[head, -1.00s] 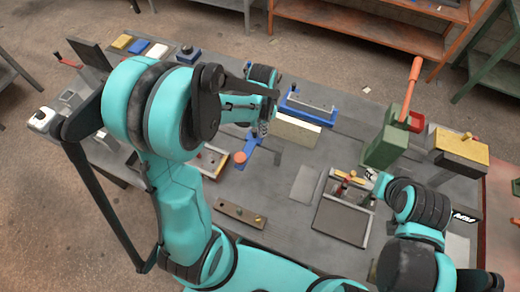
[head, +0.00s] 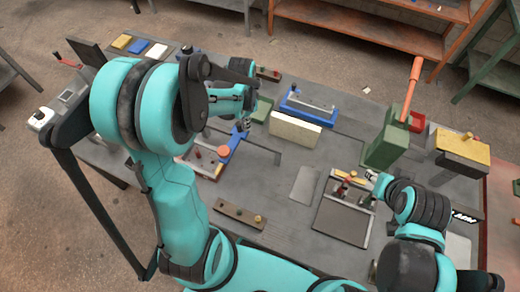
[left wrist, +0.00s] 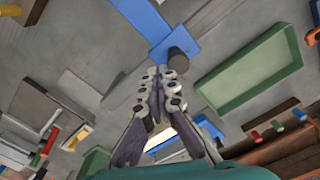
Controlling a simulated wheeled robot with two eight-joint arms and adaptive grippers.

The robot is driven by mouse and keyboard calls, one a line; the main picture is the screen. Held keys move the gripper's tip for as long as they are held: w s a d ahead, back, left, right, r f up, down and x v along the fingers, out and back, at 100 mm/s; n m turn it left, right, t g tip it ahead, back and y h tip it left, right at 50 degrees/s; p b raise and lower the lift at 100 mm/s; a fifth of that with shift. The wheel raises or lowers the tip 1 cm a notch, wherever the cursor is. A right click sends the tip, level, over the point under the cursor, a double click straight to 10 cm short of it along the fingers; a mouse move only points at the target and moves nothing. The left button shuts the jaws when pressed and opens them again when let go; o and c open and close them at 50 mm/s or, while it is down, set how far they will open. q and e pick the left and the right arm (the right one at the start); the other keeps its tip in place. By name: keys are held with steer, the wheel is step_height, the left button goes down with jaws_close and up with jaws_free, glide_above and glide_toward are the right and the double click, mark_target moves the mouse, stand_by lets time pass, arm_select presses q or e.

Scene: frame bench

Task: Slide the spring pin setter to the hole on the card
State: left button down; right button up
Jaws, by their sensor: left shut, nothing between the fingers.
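The likely spring pin setter is a blue sliding piece (head: 232,143) with an orange round knob (head: 224,153). It lies at the right side of a shallow tray-like fixture (head: 206,168), which may hold the card. I cannot make out the card or its hole. In the left wrist view the blue piece (left wrist: 145,18) has a dark cylinder standing at its end, just beyond the fingertips. My left gripper (head: 243,126) is shut and empty beside the blue piece; contact is unclear. It also shows in the left wrist view (left wrist: 160,80). My right gripper (head: 370,178) is partly hidden.
A cream block (head: 295,129) and a green tray (head: 263,110) lie close to my left gripper. A blue fixture (head: 308,106) stands behind. A green press (head: 388,143) with an orange lever is at right.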

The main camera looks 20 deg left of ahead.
arm_select(q)
steer(key=shift+w+a+b, duration=0.2)
steer(key=shift+a+b, duration=0.45)
steer(key=shift+a, duration=5.65)
steer(key=shift+d, duration=0.85)
steer(key=shift+r, duration=0.1)
step_height(320, 180, up, 7)
steer(key=p, duration=0.4)
steer(key=shift+p, duration=0.3)
